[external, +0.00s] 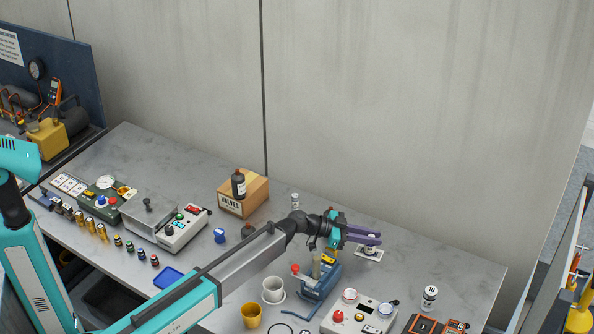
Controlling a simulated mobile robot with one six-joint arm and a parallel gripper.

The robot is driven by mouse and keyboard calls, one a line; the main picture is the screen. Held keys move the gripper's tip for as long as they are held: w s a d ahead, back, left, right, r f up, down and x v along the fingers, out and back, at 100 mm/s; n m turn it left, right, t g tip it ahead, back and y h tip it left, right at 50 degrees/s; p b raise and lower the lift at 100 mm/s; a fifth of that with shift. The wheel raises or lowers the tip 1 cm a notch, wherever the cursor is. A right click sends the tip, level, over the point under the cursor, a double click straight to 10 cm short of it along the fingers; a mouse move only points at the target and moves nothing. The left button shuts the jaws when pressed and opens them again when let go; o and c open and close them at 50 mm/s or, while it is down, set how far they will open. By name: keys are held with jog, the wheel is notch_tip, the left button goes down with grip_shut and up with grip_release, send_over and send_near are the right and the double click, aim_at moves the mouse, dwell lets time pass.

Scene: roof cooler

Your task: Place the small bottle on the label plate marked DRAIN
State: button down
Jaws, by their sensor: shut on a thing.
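My gripper (375,238) has purple fingers and is at the right middle of the bench. It is shut on a small bottle (370,243), white with a dark band, mostly hidden by the fingers. A white label plate (368,254) lies directly under and around the bottle in the picture. The bottle looks upright. I cannot tell whether its base touches the plate. The print on the plate is too small to read.
A blue vise-like tool (318,280) stands just left of and nearer than the plate. A white control box (357,316) is in front. A VALVES box (243,193) stands at the back. Bare bench lies right of the plate.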

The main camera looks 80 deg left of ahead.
jog(key=c, duration=1.6)
grip_release()
jog(key=shift+c, duration=0.2)
jog(key=shift+r+p, duration=0.15)
jog(key=shift+p, duration=0.15)
jog(key=b+v, duration=0.2)
jog(key=v, duration=0.4)
jog(key=shift+s, duration=0.2)
jog(key=shift+s+a+r+b, duration=0.2)
jog(key=shift+s+b, duration=0.1)
jog(key=shift+s, duration=0.2)
